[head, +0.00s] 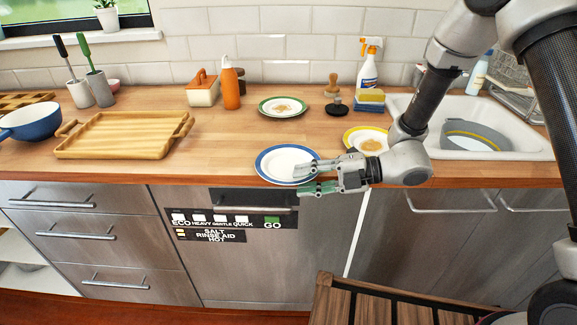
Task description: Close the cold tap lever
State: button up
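No cold tap lever can be made out clearly in the head view. A shiny metal fitting (515,98) lies at the back right of the white sink (545,152), partly cut off by my arm, and I cannot tell whether it is the tap. My gripper (302,181) is at the counter's front edge, at the right front of a blue-rimmed plate (283,160), far to the left of the sink. Its fingers point left, stand apart and hold nothing. I cannot tell whether they touch the plate.
A grey basin (472,136) sits in the sink. A yellow-rimmed plate (365,141), a spray bottle (369,72) and a sponge (370,97) stand left of it. A slatted wooden piece (400,308) is in front of the cabinets. A wooden tray (115,137) lies left.

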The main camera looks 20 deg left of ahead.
grip_shut()
dwell(0.3)
